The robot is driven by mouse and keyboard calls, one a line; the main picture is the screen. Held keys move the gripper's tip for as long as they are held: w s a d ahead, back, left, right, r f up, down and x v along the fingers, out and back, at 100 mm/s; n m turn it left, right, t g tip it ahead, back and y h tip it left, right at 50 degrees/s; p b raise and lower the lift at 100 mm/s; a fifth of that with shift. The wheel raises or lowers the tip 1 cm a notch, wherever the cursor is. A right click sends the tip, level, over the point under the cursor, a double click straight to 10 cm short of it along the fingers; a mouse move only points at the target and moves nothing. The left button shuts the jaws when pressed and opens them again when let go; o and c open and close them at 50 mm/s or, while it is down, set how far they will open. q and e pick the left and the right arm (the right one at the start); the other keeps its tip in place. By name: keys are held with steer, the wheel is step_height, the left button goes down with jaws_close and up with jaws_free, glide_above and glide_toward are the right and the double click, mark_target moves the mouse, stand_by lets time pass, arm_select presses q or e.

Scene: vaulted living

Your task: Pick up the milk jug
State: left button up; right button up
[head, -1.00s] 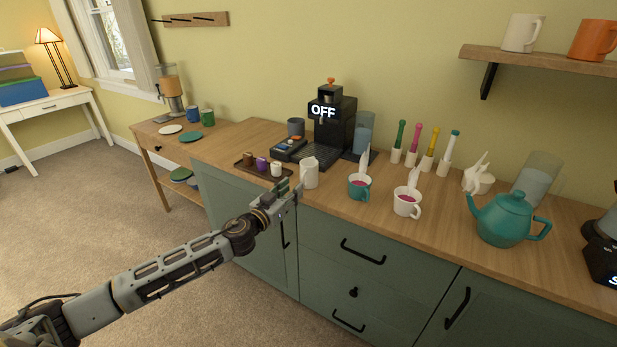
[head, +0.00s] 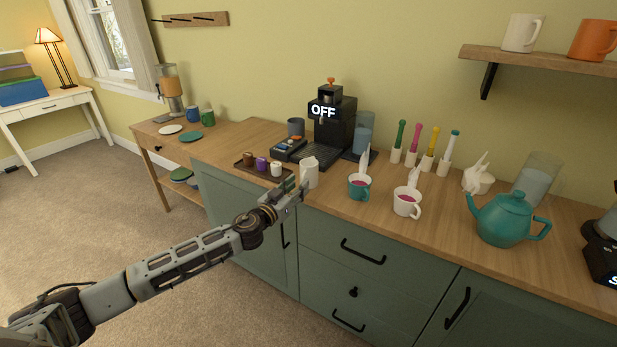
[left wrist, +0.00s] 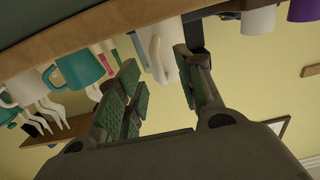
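The white milk jug (head: 310,174) stands upright near the front edge of the wooden counter (head: 430,222), in front of the coffee machine. My left gripper (head: 294,190) is at the counter's front edge, just left of and in front of the jug, overlapping its lower left side in the head view. In the left wrist view the gripper's two green-padded fingers (left wrist: 157,68) are spread, with the jug (left wrist: 163,50) showing in the gap near their tips. I cannot see either finger pressing on it. My right gripper is not in view.
A tray (head: 263,171) of small cups lies left of the jug. A teal mug (head: 359,187) and a white mug (head: 406,202) stand to its right. The black coffee machine (head: 333,128) is behind. A teal teapot (head: 503,218) stands farther right.

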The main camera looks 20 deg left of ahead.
mark_target(308, 176)
arm_select(q)
steer(key=shift+x, duration=1.2)
jaws_close()
